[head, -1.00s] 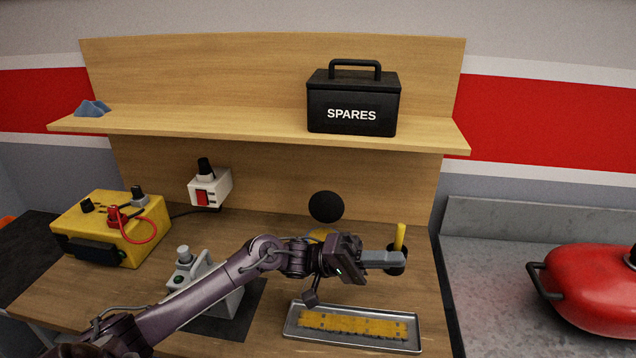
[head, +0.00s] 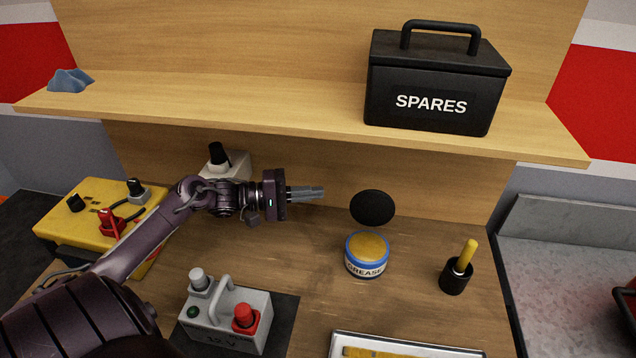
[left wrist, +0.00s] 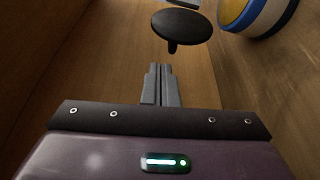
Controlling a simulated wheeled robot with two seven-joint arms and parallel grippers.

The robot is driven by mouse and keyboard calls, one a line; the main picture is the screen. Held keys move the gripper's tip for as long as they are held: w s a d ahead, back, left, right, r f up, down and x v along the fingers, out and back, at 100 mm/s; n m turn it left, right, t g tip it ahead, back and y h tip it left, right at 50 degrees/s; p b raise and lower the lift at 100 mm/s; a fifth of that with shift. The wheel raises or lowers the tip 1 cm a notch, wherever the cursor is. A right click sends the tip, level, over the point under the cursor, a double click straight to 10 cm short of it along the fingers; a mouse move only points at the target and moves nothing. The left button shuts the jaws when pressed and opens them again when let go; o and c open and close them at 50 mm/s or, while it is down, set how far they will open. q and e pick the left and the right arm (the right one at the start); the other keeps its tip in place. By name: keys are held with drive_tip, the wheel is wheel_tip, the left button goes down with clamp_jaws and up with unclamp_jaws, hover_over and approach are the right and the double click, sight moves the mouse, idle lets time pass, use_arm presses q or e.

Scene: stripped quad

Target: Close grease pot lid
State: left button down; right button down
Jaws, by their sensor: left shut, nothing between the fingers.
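The grease pot (head: 366,262) is a white and blue tub with yellow grease showing in its open top. It stands on the bench, and part of it shows at the top right of the left wrist view (left wrist: 258,14). Its black round lid (head: 372,207) stands raised behind the pot, and shows ahead of the fingers in the left wrist view (left wrist: 182,26). My left gripper (head: 322,192) is shut and empty, to the left of the lid and apart from it, pointing right. My right gripper is not in view.
A black cup with a yellow-handled tool (head: 456,276) stands right of the pot. A metal tray (head: 345,340) lies in front. The shelf (head: 300,108) with a SPARES box (head: 435,85) overhangs the back.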

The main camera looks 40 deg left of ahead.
sight(373, 203)
use_arm(q)
drive_tip(key=p+x, duration=0.1)
drive_tip(key=x, duration=0.7)
drive_tip(key=shift+w+d, duration=0.2)
drive_tip(key=shift+d, duration=0.05)
drive_tip(key=shift+a+f, duration=0.1)
